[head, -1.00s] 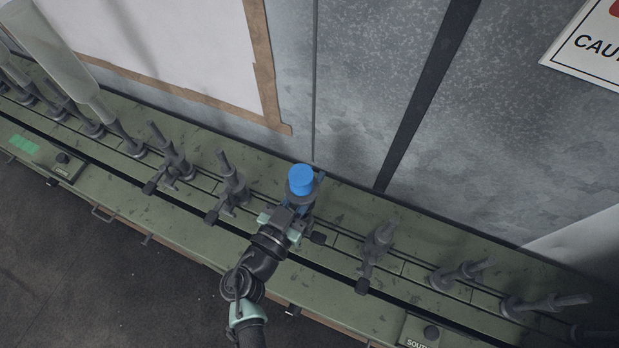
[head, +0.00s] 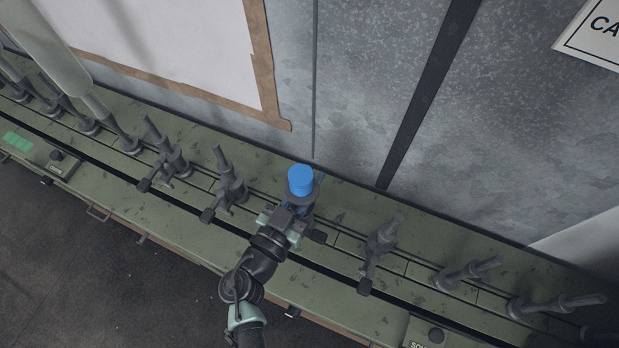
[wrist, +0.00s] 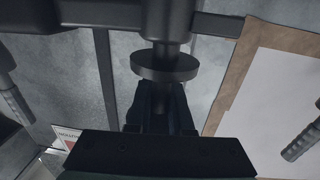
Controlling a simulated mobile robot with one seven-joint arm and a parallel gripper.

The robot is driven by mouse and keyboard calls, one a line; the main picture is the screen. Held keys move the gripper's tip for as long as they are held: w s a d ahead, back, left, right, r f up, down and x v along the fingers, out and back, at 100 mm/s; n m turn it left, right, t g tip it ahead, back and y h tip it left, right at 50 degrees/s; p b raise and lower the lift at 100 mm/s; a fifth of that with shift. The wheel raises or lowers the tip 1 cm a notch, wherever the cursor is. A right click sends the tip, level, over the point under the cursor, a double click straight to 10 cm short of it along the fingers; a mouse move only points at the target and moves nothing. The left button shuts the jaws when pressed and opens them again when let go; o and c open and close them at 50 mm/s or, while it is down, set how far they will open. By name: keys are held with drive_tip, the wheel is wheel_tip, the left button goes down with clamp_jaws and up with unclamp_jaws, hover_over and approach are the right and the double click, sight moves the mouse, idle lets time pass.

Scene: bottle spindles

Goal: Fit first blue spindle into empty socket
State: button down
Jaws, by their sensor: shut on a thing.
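A blue spindle (head: 301,180) stands upright over the green rail in the head view, with a dark disc-like collar below its blue top. My gripper (head: 293,214) is shut on it just under the collar. In the wrist view the gripper (wrist: 161,110) holds the dark shaft of the spindle beneath a round dark flange (wrist: 165,65). The socket under the spindle is hidden by my gripper and arm, so I cannot tell whether the spindle's foot is seated in it.
Grey spindles stand in a row along the green machine bed (head: 340,285), with the nearest on the left (head: 228,175) and on the right (head: 380,245). A metal wall (head: 370,90) with a white board (head: 165,40) rises close behind. A pale bottle (head: 45,45) shows at upper left.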

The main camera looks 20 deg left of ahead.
idle(0.4)
drive_tip(key=shift+f+b, duration=1.4)
drive_tip(key=shift+b, duration=0.4)
drive_tip(key=shift+f+b, duration=0.4)
drive_tip(key=shift+b, duration=0.4)
drive_tip(key=c, duration=0.7)
unclamp_jaws()
drive_tip(key=shift+c, duration=0.2)
drive_tip(key=shift+s, duration=0.1)
drive_tip(key=s+a+b, duration=0.1)
drive_tip(key=s+b, duration=0.1)
drive_tip(key=s, duration=1)
drive_tip(key=shift+s+a, duration=0.35)
drive_tip(key=shift+s, duration=0.05)
